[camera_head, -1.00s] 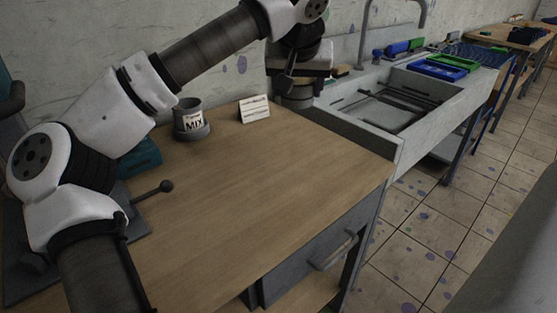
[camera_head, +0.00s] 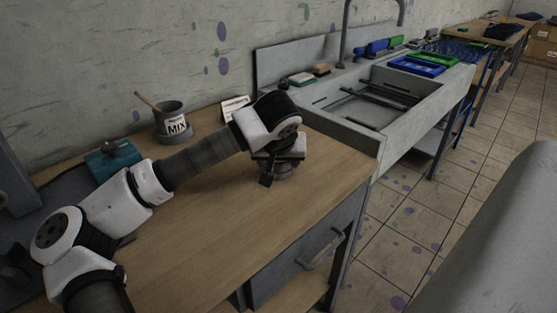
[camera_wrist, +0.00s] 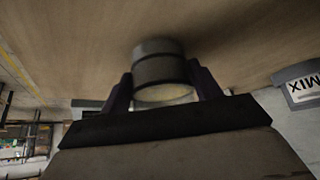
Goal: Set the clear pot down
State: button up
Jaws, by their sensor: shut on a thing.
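The clear pot (camera_wrist: 158,62) looks grey and round, with a pale yellowish area at its near end, in the wrist view. My gripper (camera_wrist: 161,88) is shut on it, with one dark finger on each side. In the head view the pot (camera_head: 286,172) shows below my gripper (camera_head: 276,162), over the right part of the wooden worktop (camera_head: 215,235). The gripper and wrist hide much of it there. It is close to the wood, but I cannot tell whether its base touches.
A grey pot labelled MIX (camera_head: 172,122) with a stick in it stands at the back, beside a white card (camera_head: 234,106). A teal object (camera_head: 112,158) lies at the left. The sink (camera_head: 385,100) adjoins the worktop's right end. The worktop's front area is clear.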

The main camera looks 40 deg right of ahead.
jog(key=shift+f, duration=0.2)
jog(key=o, duration=1.2)
jog(key=shift+s+a+r, duration=0.15)
jog(key=shift+r, duration=0.35)
jog(key=b+v, duration=0.1)
jog(key=v, duration=1)
jog(key=shift+s+r, duration=0.1)
